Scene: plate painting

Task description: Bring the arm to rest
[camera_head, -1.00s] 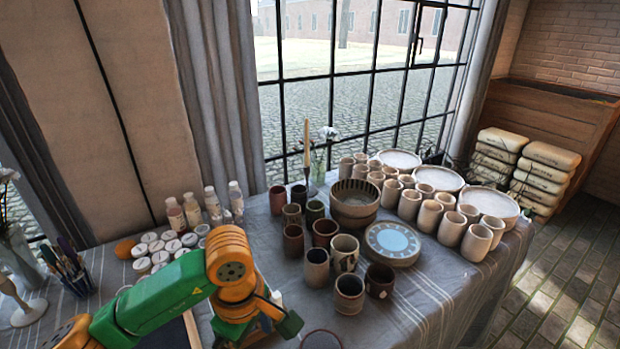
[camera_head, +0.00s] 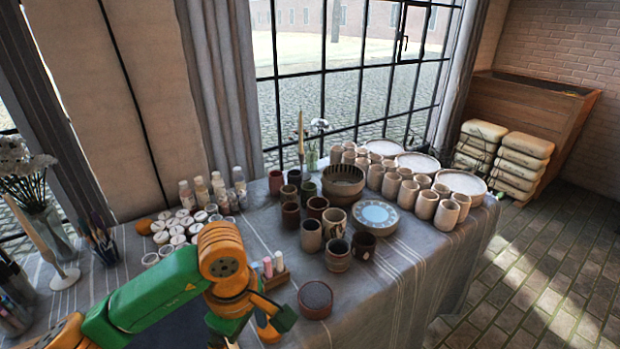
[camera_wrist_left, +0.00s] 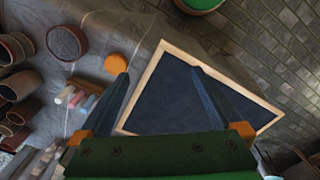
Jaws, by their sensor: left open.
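My left arm, green and orange, comes in from the lower left in the head view. Its gripper (camera_head: 262,322) hangs low over the near part of the table (camera_head: 400,270), partly hidden by the wrist. In the left wrist view the two dark fingers (camera_wrist_left: 160,75) are spread apart with nothing between them. They point over a wood-framed dark board (camera_wrist_left: 190,100). A small orange disc (camera_wrist_left: 115,63) lies beyond the left fingertip, apart from it. My right gripper is not in view.
A round dark-topped pot (camera_head: 315,299) and a holder with chalk-like sticks (camera_head: 275,270) stand near the gripper. Several cups, a blue-patterned plate stack (camera_head: 375,218) and a candle stand farther back. Small white jars (camera_head: 180,225) and bottles are at left. The table's right front is clear.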

